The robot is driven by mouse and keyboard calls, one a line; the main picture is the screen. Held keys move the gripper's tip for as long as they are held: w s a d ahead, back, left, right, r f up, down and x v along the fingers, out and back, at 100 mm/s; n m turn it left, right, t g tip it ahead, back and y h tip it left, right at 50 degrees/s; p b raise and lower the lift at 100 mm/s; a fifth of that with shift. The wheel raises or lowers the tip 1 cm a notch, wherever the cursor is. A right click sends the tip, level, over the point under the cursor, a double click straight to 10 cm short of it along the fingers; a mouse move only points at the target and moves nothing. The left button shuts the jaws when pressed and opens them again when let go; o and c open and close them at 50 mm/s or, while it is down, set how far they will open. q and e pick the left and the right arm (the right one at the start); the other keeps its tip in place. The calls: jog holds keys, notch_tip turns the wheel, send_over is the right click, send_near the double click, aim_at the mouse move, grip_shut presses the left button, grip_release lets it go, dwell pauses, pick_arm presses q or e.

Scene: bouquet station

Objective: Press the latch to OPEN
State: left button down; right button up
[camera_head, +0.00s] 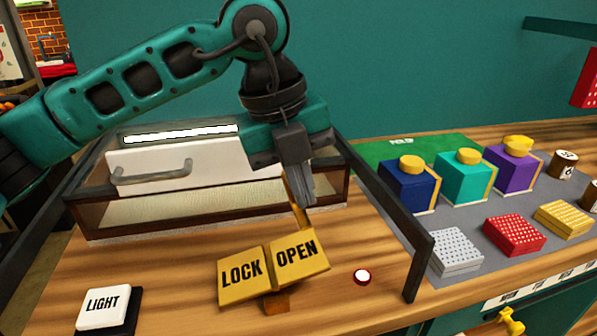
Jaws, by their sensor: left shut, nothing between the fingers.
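The latch is a yellow two-part rocker on a wooden base, with a LOCK half (241,276) on the left and an OPEN half (300,259) on the right. The OPEN half sits a little higher in the picture. My left gripper (302,202) comes in from the upper left and points down. Its fingers are shut and empty, just above and behind the OPEN half. I cannot tell whether the tips touch the latch. A thin yellow piece behind the fingertips is partly hidden. My right gripper is not in view.
A glass-fronted case with a white handled panel (220,167) stands behind the latch. A dark post (415,265) rises to the right. A LIGHT button (103,306) is at front left, a small red-ringed white button (362,277) right of the latch. Coloured boxes (407,185) stand on a grey mat.

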aim_at(322, 250)
pick_arm(q)
jog(key=x, duration=0.9)
jog(key=shift+d+f, duration=0.1)
jog(key=shift+f, duration=0.15)
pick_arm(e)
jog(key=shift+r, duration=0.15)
pick_arm(q)
jog(key=shift+w+d+f+b, duration=0.15)
jog(key=shift+d+f+b, duration=0.3)
jog(key=shift+f+b, duration=0.6)
jog(key=shift+d+b, duration=0.15)
jog(key=shift+b, duration=0.45)
jog(key=shift+w+d+f+b, duration=0.2)
jog(key=shift+f+b, duration=0.45)
jog(key=shift+b, duration=0.3)
jog(key=shift+d+f+b, duration=0.1)
jog(key=shift+f+b, duration=0.15)
jog(key=shift+b, duration=0.15)
jog(key=shift+f, duration=0.1)
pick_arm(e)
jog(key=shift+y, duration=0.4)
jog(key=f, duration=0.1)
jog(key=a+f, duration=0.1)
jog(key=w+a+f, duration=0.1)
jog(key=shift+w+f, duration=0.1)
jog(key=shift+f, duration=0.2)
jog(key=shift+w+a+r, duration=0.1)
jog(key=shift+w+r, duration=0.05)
